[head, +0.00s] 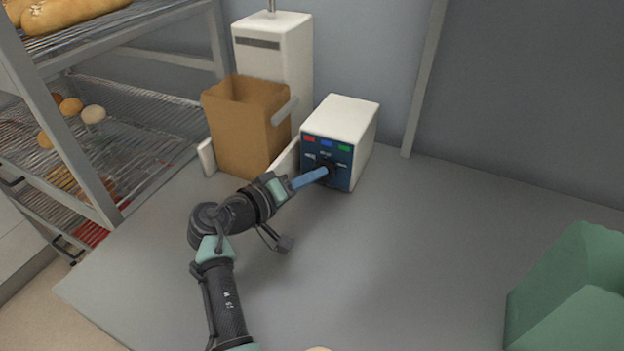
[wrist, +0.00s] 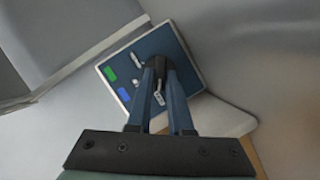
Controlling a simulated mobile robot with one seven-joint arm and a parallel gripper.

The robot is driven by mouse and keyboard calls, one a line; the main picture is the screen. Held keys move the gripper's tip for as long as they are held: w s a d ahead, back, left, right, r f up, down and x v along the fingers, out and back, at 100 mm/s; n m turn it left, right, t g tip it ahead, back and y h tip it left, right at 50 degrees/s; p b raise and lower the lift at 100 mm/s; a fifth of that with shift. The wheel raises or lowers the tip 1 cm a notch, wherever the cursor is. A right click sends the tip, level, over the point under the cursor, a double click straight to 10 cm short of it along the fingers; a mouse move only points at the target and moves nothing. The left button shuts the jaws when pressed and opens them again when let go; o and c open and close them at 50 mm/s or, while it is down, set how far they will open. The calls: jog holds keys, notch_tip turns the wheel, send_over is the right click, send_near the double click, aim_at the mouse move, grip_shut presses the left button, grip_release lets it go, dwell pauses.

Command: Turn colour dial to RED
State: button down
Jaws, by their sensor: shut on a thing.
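The colour dial is a black knob (wrist: 158,64) on the blue front panel (head: 343,176) of a white box (head: 350,115). The panel carries a red patch (head: 309,139), a blue patch (head: 326,144) and a green patch (head: 344,148) along its top, with small pale marks below them. My gripper (head: 327,170) reaches the panel from the left front in the head view. In the wrist view its blue fingers (wrist: 162,66) are shut on the knob, one on each side. The red patch is not visible in the wrist view. I cannot tell which way the dial points.
A brown open-topped container (head: 245,130) stands left of the box, with a tall white unit (head: 272,55) behind it. A wire rack with bread (head: 75,12) is at the far left. A green object (head: 570,295) sits at the lower right. The grey worktop (head: 420,250) between is clear.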

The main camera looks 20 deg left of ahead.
jog(key=shift+f, duration=0.1)
dwell(0.5)
jog(key=c, duration=0.8)
grip_release()
jog(key=shift+s, duration=0.1)
jog(key=v, duration=1.2)
jog(key=shift+s+a, duration=0.2)
jog(key=shift+s, duration=0.15)
